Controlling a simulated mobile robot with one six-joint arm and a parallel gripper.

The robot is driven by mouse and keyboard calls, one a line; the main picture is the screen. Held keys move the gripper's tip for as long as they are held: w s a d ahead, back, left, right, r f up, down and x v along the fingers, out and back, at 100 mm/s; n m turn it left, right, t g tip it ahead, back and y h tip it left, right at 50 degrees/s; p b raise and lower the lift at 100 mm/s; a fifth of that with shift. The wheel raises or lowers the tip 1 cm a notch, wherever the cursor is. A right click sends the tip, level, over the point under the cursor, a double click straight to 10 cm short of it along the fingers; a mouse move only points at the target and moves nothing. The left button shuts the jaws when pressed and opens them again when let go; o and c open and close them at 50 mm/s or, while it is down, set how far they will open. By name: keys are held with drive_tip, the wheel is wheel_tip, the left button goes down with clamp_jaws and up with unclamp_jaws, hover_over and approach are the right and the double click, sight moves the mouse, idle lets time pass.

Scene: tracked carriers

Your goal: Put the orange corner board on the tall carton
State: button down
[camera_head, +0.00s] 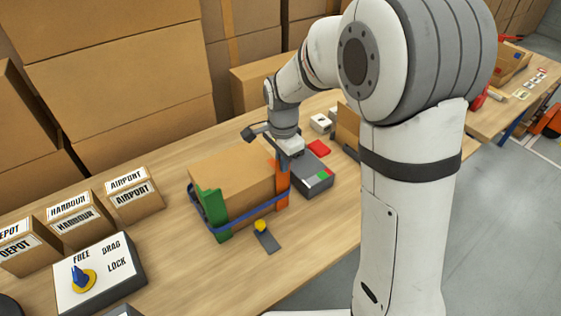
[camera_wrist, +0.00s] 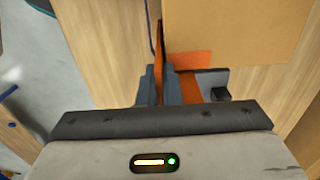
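The orange corner board (camera_head: 282,187) stands upright at the right front corner of the brown carton (camera_head: 240,172) on the table. In the wrist view the orange corner board (camera_wrist: 190,58) shows at the carton's corner, one flange running between my fingers. My gripper (camera_head: 290,150) is at the board's upper end. In the wrist view my gripper (camera_wrist: 161,88) appears shut on that flange. A green corner board (camera_head: 214,212) stands at the carton's left front corner. A blue strap (camera_head: 250,209) runs around the carton low down; whether it presses the orange board is unclear.
A dark lever with a yellow knob (camera_head: 261,228) lies in front of the carton. A grey device (camera_head: 315,178) stands close to its right. A FREE/DRAG/LOCK dial box (camera_head: 110,270) and labelled small boxes (camera_head: 133,196) are at left. Stacked cartons (camera_head: 120,70) fill the back.

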drive_tip(key=c, duration=1.6)
unclamp_jaws()
wheel_tip(320, 180, up, 12)
drive_tip(key=p, duration=0.8)
drive_tip(key=shift+s+r+p, duration=0.15)
drive_tip(key=shift+r+p, duration=0.05)
drive_tip(key=shift+p, duration=0.1)
drive_tip(key=s+d+r+n+t, duration=0.2)
drive_tip(key=s+d+r+n, duration=0.2)
drive_tip(key=s+d, duration=0.3)
drive_tip(key=s+d+r+n+t, duration=0.2)
drive_tip(key=s+d+r+n, duration=0.2)
drive_tip(key=s, duration=0.9)
drive_tip(key=d+n, duration=0.2)
drive_tip(key=n, duration=0.1)
drive_tip(key=shift+d+r, duration=0.2)
drive_tip(key=shift+d, duration=0.15)
